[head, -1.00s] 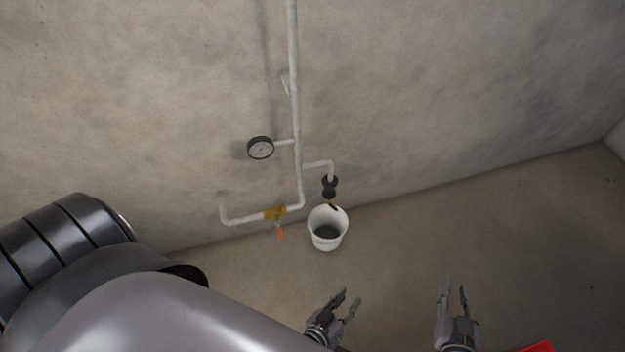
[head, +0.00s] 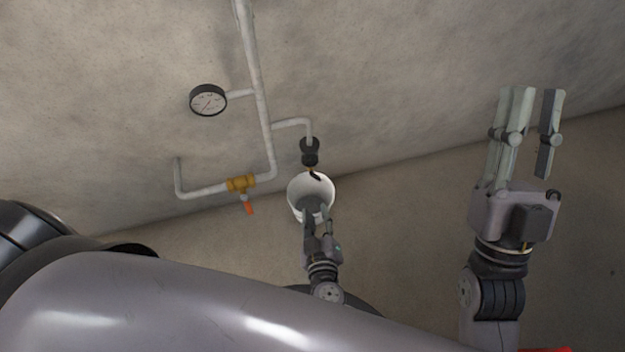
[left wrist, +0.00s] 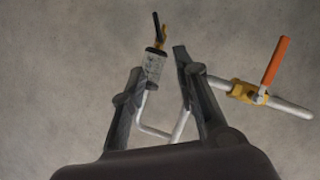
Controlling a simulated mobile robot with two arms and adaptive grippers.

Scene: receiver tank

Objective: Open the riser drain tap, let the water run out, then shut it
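The drain tap (head: 313,173), small and brass with a black lever, hangs below a dark fitting on the side branch of the riser (head: 258,95). In the left wrist view the tap (left wrist: 157,36) sits beyond the fingertips, its lever pointing up and left. I see no water running. A white bucket (head: 293,192) stands under the tap. My left gripper (head: 317,211) is open and empty, in front of the bucket and below the tap, hiding part of the bucket. My right gripper (head: 532,92) is open and empty, raised at the right.
A brass valve (head: 240,184) with an orange handle (head: 249,208) is on the lower pipe, left of the tap. A round gauge (head: 208,100) is on the riser. A concrete wall (head: 400,60) stands behind. A red object (head: 545,350) shows at the bottom edge.

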